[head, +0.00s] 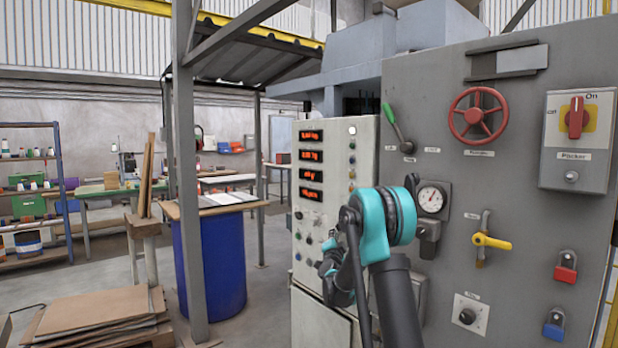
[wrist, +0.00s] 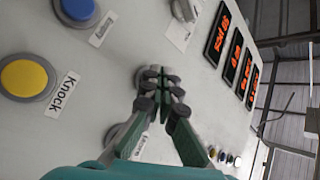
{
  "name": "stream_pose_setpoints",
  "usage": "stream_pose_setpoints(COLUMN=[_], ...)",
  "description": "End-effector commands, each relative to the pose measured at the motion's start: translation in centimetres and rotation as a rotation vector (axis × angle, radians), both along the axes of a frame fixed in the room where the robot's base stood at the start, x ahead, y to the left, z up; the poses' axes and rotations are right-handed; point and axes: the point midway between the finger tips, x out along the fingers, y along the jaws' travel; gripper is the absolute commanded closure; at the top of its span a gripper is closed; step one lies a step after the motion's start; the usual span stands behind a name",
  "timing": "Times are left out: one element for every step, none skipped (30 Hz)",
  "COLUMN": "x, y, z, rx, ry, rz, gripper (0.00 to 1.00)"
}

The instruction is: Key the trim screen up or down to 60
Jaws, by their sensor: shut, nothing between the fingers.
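The pale control cabinet (head: 337,220) carries several stacked screens with red characters. The top screen (head: 311,135) and the ones below it are too small to read surely. In the wrist view the slanted screens show on the right, the nearest screen (wrist: 217,34) with blurred red text. My gripper (wrist: 160,78) is shut and empty, its fingertips close over the panel face near a round grey knob or button. The fingers hide part of it, and I cannot tell whether they touch. In the head view my gripper (head: 328,262) is at the cabinet's lower front, partly hidden by my arm.
A yellow button (wrist: 27,78) labelled Knock and a blue button (wrist: 77,10) lie left of the fingers. A grey knob (wrist: 184,8) is above. The grey machine panel (head: 440,110) has a red handwheel (head: 479,115) and yellow lever (head: 490,241). A blue drum (head: 215,260) stands left.

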Motion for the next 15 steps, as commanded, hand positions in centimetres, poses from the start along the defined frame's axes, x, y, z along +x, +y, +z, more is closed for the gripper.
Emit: stream_pose_setpoints(x=[0.0,0.0,-0.1,-0.2,-0.4,-0.6,-0.7,-0.9,-1.1,-1.3,-1.5,-1.7,-1.8,-2.0,-2.2], y=[0.0,0.1,0.2,0.4,0.5,0.8,1.1,1.3,1.6,1.8,2.1,2.3,2.5,2.7,3.1], z=[0.0,0.0,0.0,0.0,0.0,0.0,0.0,0.0,0.0,0.0,0.0,0.0,0.0,0.0,0.0], rx=[0.0,0.0,0.0,0.001,0.001,0.001,0.001,0.0,0.001,0.002,0.001,0.001,0.001,0.001,0.001], ry=[0.0,0.0,0.0,-0.001,-0.001,-0.001,-0.001,-0.002,-0.001,-0.001,0.0,0.0,0.0,0.0,0.0], rz=[0.0,0.0,0.0,0.001,0.001,0.001,0.001,0.001,0.002,0.002,0.002,0.002,0.002,0.002,0.002], gripper=[1.0,1.0,1.0,1.0,1.0,1.0,1.0,1.0,1.0,1.0,1.0,1.0,1.0,1.0,1.0])
